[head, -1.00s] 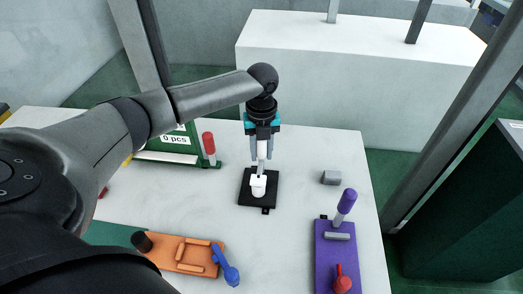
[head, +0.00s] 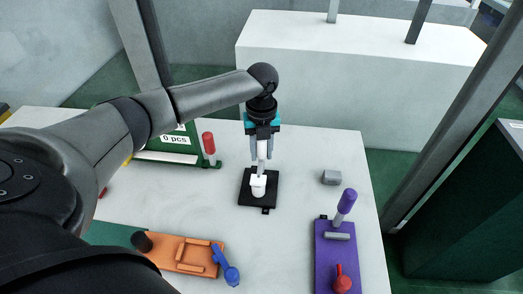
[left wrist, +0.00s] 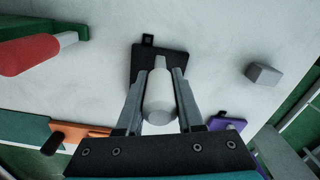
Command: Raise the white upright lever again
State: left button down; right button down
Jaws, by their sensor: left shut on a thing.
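The white lever (head: 258,187) stands on a small black base plate (head: 245,194) near the middle of the table. My left gripper (head: 261,156) reaches down to it from above and is shut on it. In the left wrist view the lever (left wrist: 160,98) lies between the two fingers (left wrist: 159,80), with its rounded end towards the camera and the black plate (left wrist: 150,62) beyond. The lever looks roughly upright in the head view, though its exact tilt is hard to tell behind the fingers. My right gripper is not in view.
A red-handled lever (head: 208,144) stands by a green panel to the left. A purple fixture (head: 328,258) with purple and red handles is at the front right. An orange fixture (head: 193,267) with a blue handle is at the front left. A grey block (head: 331,177) lies right of the plate.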

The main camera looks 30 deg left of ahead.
pick_arm(q)
jog(key=shift+w+a, duration=0.1)
jog(key=shift+w+a+g, duration=0.2)
jog(key=shift+w+g, duration=0.15)
jog(key=shift+g, duration=0.25)
jog(key=shift+w+a+f+g+h+b, duration=0.25)
jog(key=shift+w+g+h+b, duration=0.25)
jog(key=shift+b, duration=0.6)
jog(key=g+b, duration=0.1)
jog(key=b, duration=0.1)
jog(key=shift+w+a+f+b, duration=0.1)
jog(key=shift+w+f+b, duration=0.1)
jog(key=shift+b, duration=0.2)
jog(key=shift+w+r+h+b, duration=0.1)
jog(key=shift+h+b, duration=0.2)
jog(key=shift+b, duration=0.6)
jog(key=shift+r+g, duration=0.1)
jog(key=shift+g, duration=0.2)
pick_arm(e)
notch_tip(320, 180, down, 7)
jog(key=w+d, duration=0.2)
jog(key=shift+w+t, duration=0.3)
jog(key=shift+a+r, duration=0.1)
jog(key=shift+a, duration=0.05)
